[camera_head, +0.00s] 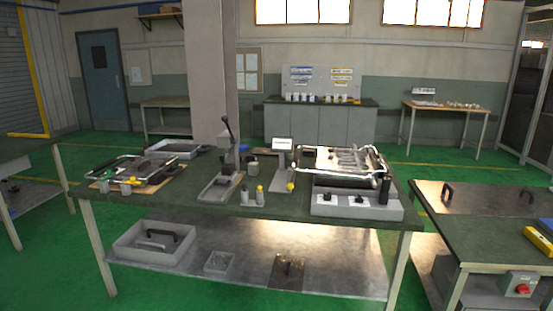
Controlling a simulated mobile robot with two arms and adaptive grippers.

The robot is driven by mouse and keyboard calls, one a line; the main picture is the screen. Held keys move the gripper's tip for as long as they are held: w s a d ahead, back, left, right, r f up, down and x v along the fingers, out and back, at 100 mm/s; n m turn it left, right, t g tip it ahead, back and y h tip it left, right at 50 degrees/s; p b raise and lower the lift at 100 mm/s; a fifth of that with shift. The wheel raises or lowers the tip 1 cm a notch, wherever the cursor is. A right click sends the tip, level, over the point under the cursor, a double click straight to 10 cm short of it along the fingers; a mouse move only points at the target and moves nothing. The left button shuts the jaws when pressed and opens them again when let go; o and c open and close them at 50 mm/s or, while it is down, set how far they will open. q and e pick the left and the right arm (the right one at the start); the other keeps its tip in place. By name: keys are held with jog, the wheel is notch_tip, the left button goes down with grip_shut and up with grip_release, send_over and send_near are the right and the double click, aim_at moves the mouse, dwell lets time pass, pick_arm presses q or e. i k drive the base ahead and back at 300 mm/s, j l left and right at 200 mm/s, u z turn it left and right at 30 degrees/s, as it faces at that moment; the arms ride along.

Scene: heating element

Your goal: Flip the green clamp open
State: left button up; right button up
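Neither of my grippers shows in the head view. The green-topped workbench (165,205) stands ahead of me. A grey lever device (223,182) with a black-knobbed upright handle stands left of the bench's middle. A metal frame assembly (345,162) lies on the right of the bench, and another metal frame assembly (128,168) lies on a brown board at the left. Small greenish-grey parts (126,188) sit at the front of that left assembly. I cannot make out which part is the green clamp, or whether it is open or shut.
The lower shelf holds a grey bin (152,245). Another table (490,225) stands at right with a red knob. Green floor in front is clear.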

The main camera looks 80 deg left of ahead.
aim_at(109, 172)
jog(key=u, duration=3.85)
jog(key=i+j, duration=0.3)
jog(key=i, duration=0.25)
jog(key=i+j+u, duration=0.15)
jog(key=i+j, duration=0.15)
jog(key=i, duration=0.3)
jog(key=i+j, duration=0.2)
jog(key=i, duration=0.35)
jog(key=i+j+u, duration=0.1)
jog(key=i+j, duration=0.15)
jog(key=i, duration=0.35)
jog(key=i+j+u, duration=0.1)
jog(key=i, duration=0.45)
